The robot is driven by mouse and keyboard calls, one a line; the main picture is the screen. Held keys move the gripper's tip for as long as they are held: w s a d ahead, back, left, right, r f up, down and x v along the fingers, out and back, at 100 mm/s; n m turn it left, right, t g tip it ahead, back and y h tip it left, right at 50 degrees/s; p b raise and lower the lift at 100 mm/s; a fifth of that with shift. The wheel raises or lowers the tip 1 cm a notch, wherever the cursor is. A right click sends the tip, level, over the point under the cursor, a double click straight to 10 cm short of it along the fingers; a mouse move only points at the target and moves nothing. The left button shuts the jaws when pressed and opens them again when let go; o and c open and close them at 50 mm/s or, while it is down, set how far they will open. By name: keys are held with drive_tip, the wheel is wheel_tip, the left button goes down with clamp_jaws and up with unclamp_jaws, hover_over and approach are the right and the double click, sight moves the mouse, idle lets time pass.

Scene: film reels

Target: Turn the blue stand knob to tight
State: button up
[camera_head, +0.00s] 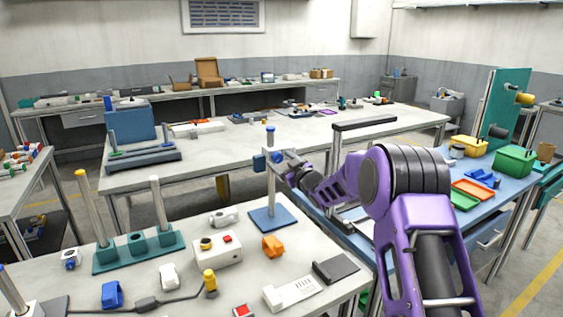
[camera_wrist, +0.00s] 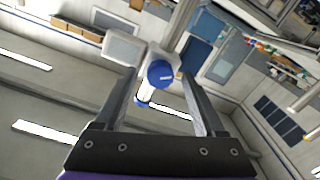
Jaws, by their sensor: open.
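The blue stand has a flat blue base (camera_head: 272,219) on the near table, an upright grey pole (camera_head: 270,190) and a blue cap (camera_head: 270,129). My gripper (camera_head: 284,160) reaches in from the right at clamp height. It is open, with one finger on each side of the knob in the wrist view. I cannot tell whether either finger touches it. The knob is mostly hidden in the head view.
A white box (camera_head: 217,248), an orange part (camera_head: 272,246) and a dark flat case (camera_head: 335,268) lie near the stand's base. A teal holder with poles (camera_head: 138,250) stands to the left. The air around the clamp's left side is clear.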

clamp_jaws()
idle(0.3)
drive_tip(key=shift+m, duration=0.4)
drive_tip(key=m, duration=0.5)
drive_tip(key=shift+p, duration=0.35)
drive_tip(key=m, duration=0.6)
drive_tip(key=shift+p, duration=0.35)
unclamp_jaws()
